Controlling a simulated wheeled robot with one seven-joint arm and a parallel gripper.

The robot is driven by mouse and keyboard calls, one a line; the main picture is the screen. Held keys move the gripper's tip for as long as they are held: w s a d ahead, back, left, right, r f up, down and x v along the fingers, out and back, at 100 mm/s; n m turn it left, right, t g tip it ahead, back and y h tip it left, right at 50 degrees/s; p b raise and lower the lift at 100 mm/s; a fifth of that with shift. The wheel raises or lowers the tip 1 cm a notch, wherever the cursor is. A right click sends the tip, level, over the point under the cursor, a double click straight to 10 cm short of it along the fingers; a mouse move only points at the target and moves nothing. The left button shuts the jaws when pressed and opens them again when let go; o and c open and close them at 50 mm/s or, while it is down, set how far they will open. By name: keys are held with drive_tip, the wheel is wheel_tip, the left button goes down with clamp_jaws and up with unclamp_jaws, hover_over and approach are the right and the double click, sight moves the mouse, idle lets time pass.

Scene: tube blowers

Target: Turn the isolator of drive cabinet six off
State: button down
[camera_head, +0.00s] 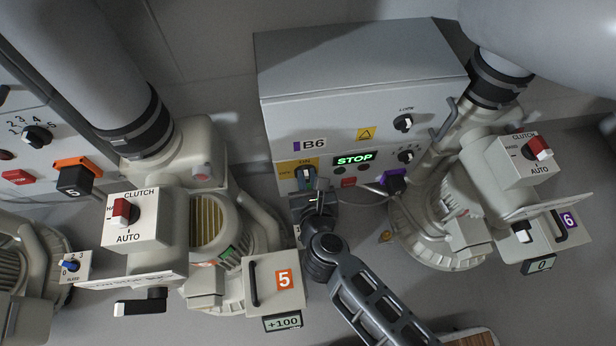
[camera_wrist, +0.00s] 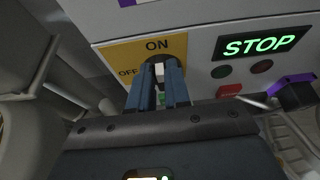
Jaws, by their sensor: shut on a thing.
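The drive cabinet marked B6 (camera_head: 345,95) is a grey box in the upper middle of the head view. Its isolator sits on a yellow plate (camera_wrist: 120,52) marked ON at the top and OFF at the left. The isolator handle (camera_wrist: 158,70) shows between the fingers and seems to point up at ON; its lower part is hidden. My gripper (camera_wrist: 158,88) is shut on the handle; in the head view my gripper (camera_head: 308,190) covers part of the plate. A lit green STOP display (camera_wrist: 255,44) is right of the plate.
Below the display are push buttons and a red label (camera_wrist: 230,90). A purple-marked connector (camera_head: 394,182) and blower 6 (camera_head: 455,210) stand to the right. Blower 5 (camera_head: 215,225) stands close on the left. A pipe-like part (camera_wrist: 35,85) is close left of my gripper.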

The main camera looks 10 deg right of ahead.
drive_tip(key=shift+r, duration=0.1)
drive_tip(key=shift+a+n+h+p, duration=0.35)
drive_tip(key=shift+n+h+p, duration=0.25)
drive_tip(key=shift+n+p, duration=0.15)
drive_tip(key=shift+a+f+n+t+h+b, duration=0.3)
drive_tip(key=shift+n+h, duration=0.35)
drive_tip(key=shift+n, duration=0.45)
drive_tip(key=shift+a+f+n+t+h+b, duration=0.15)
drive_tip(key=shift+a+f+n+h, duration=0.25)
drive_tip(key=shift+n+h, duration=0.55)
drive_tip(key=shift+a+f+n+t+h+b, duration=0.25)
drive_tip(key=shift+a+n+h, duration=0.15)
drive_tip(key=shift+n, duration=0.9)
